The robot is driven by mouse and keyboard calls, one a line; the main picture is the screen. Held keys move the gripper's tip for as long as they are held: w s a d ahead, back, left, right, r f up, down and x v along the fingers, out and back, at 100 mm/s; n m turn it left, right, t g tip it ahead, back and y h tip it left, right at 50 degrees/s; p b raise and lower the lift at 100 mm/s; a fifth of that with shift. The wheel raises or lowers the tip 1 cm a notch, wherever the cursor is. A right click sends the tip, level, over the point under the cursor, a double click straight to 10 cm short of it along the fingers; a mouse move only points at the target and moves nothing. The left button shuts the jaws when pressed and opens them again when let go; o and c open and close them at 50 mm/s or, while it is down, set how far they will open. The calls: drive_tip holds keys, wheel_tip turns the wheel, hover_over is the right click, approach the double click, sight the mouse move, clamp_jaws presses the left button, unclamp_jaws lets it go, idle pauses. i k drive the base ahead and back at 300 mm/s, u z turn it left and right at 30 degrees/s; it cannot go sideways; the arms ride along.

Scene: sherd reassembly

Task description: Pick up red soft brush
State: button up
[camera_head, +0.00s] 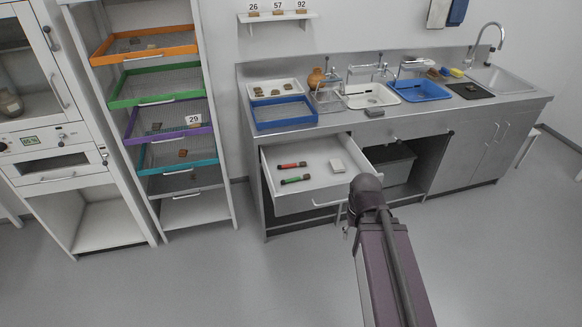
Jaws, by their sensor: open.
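The red soft brush (291,165) lies in the open drawer (312,155) under the steel counter. It has a red handle and a dark end, and lies roughly left to right. A similar green brush (296,180) lies just in front of it, apart from it. My arm rises at the lower right, and its rounded joint covers the drawer's front right corner. My gripper cannot be made out; the arm hides that area. The red brush is fully visible, with nothing touching it from above.
A pale block (337,166) lies at the drawer's right side. The counter (437,119) above holds a blue tray (285,112) and other trays. An open cabinet bay with a grey bin (393,165) is right of the drawer. The floor in front is clear.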

sight(303, 164)
drive_tip(key=z, duration=0.05)
drive_tip(key=i, duration=1)
drive_tip(key=u, duration=0.05)
